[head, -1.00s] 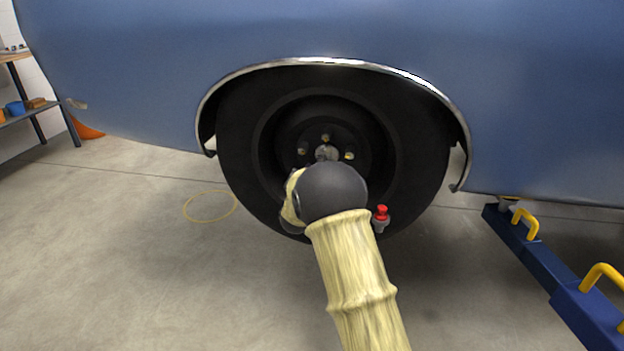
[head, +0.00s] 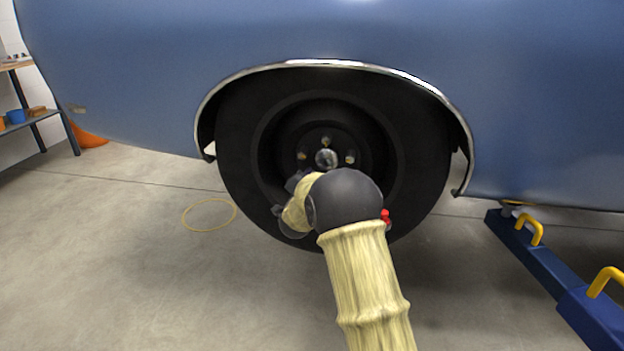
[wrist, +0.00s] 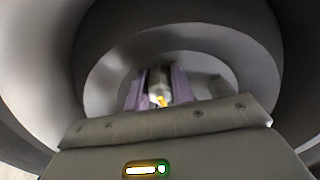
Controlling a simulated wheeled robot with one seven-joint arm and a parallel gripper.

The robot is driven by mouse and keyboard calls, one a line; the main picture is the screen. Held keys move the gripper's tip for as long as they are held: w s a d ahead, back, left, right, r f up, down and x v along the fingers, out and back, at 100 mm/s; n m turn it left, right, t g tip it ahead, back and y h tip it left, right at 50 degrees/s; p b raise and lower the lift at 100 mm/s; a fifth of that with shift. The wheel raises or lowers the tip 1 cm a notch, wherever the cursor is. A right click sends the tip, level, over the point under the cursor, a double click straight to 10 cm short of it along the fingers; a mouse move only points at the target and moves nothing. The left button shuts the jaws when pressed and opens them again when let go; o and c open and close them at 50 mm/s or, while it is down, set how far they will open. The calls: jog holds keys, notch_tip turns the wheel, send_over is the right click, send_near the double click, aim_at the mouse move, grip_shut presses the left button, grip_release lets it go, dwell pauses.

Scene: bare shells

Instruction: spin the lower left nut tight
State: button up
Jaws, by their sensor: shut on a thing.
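The dark wheel (head: 235,150) sits in the arch of a blue car, with a bright hub centre (head: 326,158). Brassy nuts show at its upper left (head: 302,155), top (head: 326,142) and right (head: 350,159). The lower left of the hub is hidden behind my arm in the head view. My gripper (head: 297,180) is at that lower left side. In the wrist view, my gripper's purple fingers (wrist: 157,92) are shut on a small brassy nut (wrist: 161,101) inside the wheel's dish. How far it is seated cannot be seen.
A small red-topped thing (head: 385,216) shows at my arm's right, partly hidden. A blue lift arm with yellow handles (head: 530,228) lies at the right. A yellow ring (head: 209,214) lies on the floor at left. Shelving (head: 35,115) stands far left.

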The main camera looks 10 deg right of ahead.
jog(key=o, duration=1)
jog(key=shift+f, duration=0.1)
jog(key=shift+a, duration=0.1)
jog(key=shift+s, duration=0.1)
jog(key=shift+s, duration=0.25)
jog(key=p+v, duration=0.3)
jog(key=v, duration=1.3)
jog(key=shift+s+a, duration=0.3)
